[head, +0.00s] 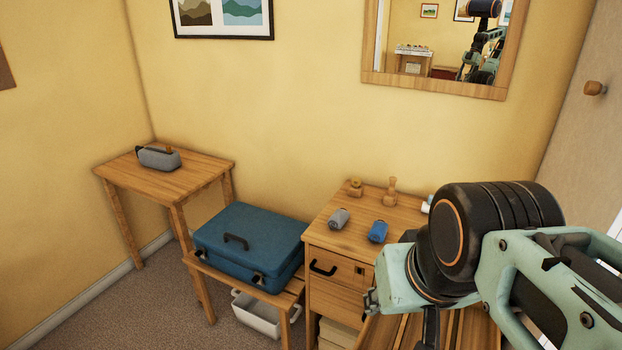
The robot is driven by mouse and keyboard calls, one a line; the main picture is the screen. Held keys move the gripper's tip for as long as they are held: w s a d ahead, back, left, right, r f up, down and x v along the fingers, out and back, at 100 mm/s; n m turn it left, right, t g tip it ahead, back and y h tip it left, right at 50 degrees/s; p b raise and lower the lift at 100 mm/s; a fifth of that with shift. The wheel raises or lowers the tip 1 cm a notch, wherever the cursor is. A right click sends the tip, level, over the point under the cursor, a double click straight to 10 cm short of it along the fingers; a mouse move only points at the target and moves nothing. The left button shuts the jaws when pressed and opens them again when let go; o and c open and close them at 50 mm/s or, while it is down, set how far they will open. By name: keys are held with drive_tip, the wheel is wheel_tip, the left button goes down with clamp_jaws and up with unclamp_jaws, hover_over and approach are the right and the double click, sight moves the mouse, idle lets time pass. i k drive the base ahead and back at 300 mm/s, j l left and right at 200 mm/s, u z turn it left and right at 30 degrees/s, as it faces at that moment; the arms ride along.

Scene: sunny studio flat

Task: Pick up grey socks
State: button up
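The grey socks (338,219) are a small rolled bundle in the head view. They lie on top of a wooden drawer cabinet (365,245), near its left front edge. A blue rolled bundle (377,231) lies just to their right, apart from them. My arm fills the lower right of the view, in front of and to the right of the cabinet. Nothing touches the grey socks except the cabinet top.
Two small wooden items, one a peg-like figure (390,191), stand at the cabinet's back. A white item (427,205) is partly hidden by my arm. A blue suitcase (248,246) rests on a low wooden rack to the left. A side table (200,177) holds a grey case (158,158).

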sight(338, 219)
drive_tip(key=j, duration=0.4)
drive_tip(key=i+j+z, duration=0.1)
drive_tip(key=j, duration=0.3)
drive_tip(key=i+j+z, duration=0.1)
drive_tip(key=j, duration=0.25)
drive_tip(key=i+j+z, duration=0.1)
drive_tip(key=j, duration=0.3)
drive_tip(key=i+j+z, duration=0.1)
drive_tip(key=i+j, duration=0.15)
drive_tip(key=i+j+z, duration=0.1)
drive_tip(key=i+j, duration=0.15)
drive_tip(key=j, duration=0.25)
drive_tip(key=i+j+z, duration=0.2)
drive_tip(key=i+j, duration=0.35)
drive_tip(key=j, duration=0.15)
